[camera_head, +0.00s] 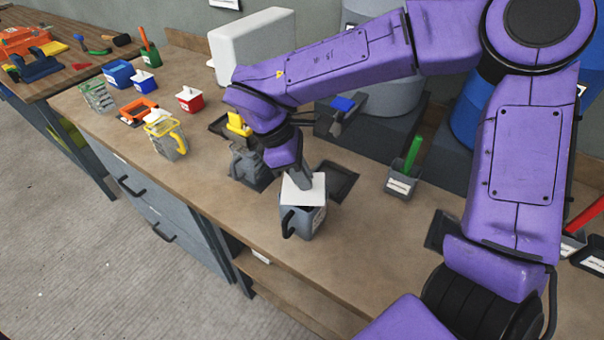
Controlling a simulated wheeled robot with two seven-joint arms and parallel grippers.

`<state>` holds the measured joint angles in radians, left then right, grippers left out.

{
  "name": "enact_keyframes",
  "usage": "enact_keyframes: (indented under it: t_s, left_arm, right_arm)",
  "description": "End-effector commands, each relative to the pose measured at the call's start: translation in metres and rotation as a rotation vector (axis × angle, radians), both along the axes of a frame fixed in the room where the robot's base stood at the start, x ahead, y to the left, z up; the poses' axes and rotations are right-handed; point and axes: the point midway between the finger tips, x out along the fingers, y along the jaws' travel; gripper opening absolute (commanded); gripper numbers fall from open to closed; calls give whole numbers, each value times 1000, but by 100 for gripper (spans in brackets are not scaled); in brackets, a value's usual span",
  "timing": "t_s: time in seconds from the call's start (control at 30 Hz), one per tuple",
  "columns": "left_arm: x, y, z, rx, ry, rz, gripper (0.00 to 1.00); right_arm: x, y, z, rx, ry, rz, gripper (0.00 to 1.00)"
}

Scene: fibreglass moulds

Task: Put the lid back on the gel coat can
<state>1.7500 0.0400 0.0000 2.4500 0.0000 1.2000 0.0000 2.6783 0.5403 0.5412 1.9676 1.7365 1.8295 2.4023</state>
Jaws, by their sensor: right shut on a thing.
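The grey can (305,222) with a black handle and a white label stands upright on the wooden bench, near the middle of the view. I take it for the gel coat can, though I cannot read its label. A white square lid (293,192) covers its top. I cannot tell whether the lid rests fully on the rim or sits just above it. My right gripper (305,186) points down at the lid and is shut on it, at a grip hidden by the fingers. My left gripper is not in view.
A black tray (343,180) lies behind the can. A grey container (248,165) stands to its left, and a clear jug with yellow trim (166,142) farther left. A grey holder (400,182) with a green handle is at right. The bench front is clear.

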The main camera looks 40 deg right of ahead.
Motion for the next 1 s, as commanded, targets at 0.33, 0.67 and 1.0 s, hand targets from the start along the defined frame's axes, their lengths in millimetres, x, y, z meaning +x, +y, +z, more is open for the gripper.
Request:
enact_keyframes:
  t_s: [0.33, 0.67, 1.0]
  left_arm:
    - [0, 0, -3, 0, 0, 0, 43]
    - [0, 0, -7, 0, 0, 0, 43]
    - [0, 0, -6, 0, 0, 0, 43]
  right_arm:
    - [0, 0, -1, 1, -1, 0, 0]
    - [0, 0, 0, 1, -1, 0, 0]
    - [0, 0, -1, 0, 0, 0, 40]
